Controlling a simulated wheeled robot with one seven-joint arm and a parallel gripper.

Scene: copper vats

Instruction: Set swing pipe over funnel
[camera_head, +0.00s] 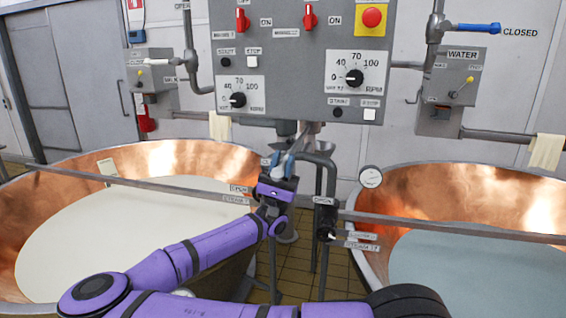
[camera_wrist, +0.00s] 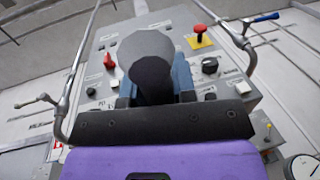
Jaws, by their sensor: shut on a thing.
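My gripper (camera_head: 283,167), with blue fingers on a purple wrist, is in the gap between the two copper vats, just below the control panel. In the wrist view it (camera_wrist: 156,90) is shut on a dark grey, round-ended piece (camera_wrist: 148,58), which appears to be the end of the swing pipe. In the head view a grey bent pipe (camera_head: 322,158) arches just right of my fingers. A grey cone-shaped part (camera_head: 312,128) under the panel may be the funnel, but I cannot tell. My fingers hide much of the held part, so its alignment with the funnel is unclear.
The left copper vat (camera_head: 85,162) holds white liquid; the right copper vat (camera_head: 450,176) holds bluish liquid. A grey rail (camera_head: 430,224) crosses in front of both. The control panel (camera_head: 299,75) hangs close above my gripper. A round gauge (camera_head: 371,177) sits on the right vat's rim.

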